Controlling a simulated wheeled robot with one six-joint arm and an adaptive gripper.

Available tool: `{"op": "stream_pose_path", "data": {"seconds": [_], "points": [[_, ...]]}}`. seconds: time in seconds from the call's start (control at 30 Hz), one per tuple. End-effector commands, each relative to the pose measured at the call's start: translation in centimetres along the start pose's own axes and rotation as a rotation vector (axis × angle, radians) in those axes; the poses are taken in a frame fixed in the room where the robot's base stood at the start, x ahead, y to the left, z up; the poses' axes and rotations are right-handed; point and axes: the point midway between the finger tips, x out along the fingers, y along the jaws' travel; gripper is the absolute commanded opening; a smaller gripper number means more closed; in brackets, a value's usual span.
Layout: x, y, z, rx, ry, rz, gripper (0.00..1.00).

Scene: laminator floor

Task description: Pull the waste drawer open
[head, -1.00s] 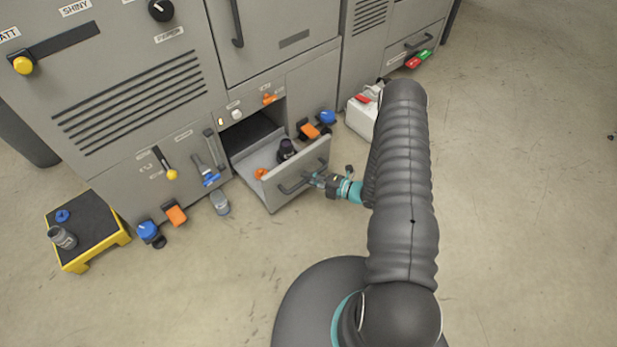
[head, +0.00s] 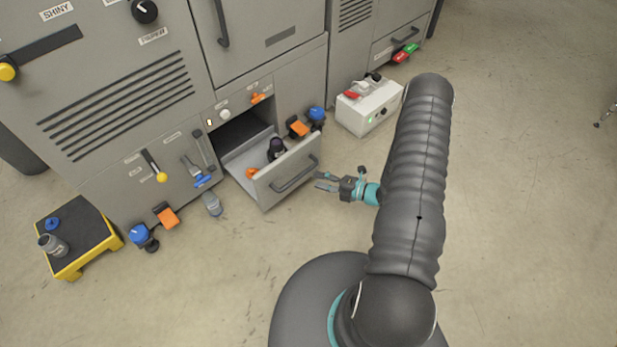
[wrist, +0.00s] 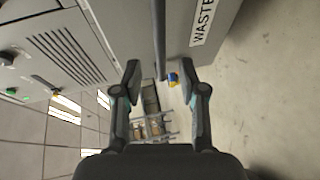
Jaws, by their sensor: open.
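The waste drawer (head: 267,191) is a grey drawer low in the machine, and it stands pulled out with its inside showing. A dark bottle-like thing (head: 277,149) and a small orange thing (head: 253,172) are inside it. Its dark bar handle (head: 295,175) is on the front face. My gripper (head: 319,181) is open and empty, just in front of the handle and apart from it. In the wrist view the handle (wrist: 159,40) runs upright beyond my open fingers (wrist: 168,80), beside a "WASTE" label (wrist: 203,22).
A white box (head: 368,106) stands on the floor behind my arm. A yellow step stool (head: 85,262) stands at left. Blue and orange things (head: 165,215) and a grey jar (head: 212,204) are by the machine's foot.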

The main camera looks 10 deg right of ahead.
Motion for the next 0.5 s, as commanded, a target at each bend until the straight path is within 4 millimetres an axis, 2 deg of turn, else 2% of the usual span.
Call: {"op": "stream_pose_path", "data": {"seconds": [0.03,0.2,0.5], "points": [[-1.0,0.0,0.2,0.000,-0.005,0.000,0.41],[-3.1,0.0,0.1,0.000,-0.003,0.000,0.41],[-4.2,0.0,0.0,0.000,0.000,0.000,0.41]]}}
